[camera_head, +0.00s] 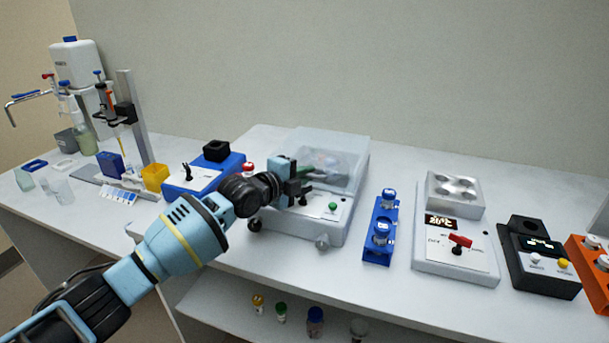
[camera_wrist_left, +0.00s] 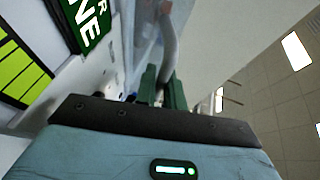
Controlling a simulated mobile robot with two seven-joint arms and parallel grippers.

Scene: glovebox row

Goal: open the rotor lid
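The rotor lid (camera_head: 343,150) is a translucent cover on the white centrifuge-like machine (camera_head: 325,228) in the middle of the bench. It appears down, with dark and green shapes dimly visible through it. My left gripper (camera_head: 304,187) is at the lid's front left edge, above the machine's front panel. In the left wrist view, its two green fingers (camera_wrist_left: 162,90) stand close together, and a pale grey bar (camera_wrist_left: 169,45) rises between or just behind them. I cannot tell whether they touch it. My right gripper is out of view.
A blue-and-white device (camera_head: 190,180) stands left of the machine. A blue rack (camera_head: 380,235) with capped vials is close on its right, then a white heater-like unit (camera_head: 457,255) and a black device (camera_head: 540,262). A lower shelf holds several small vials.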

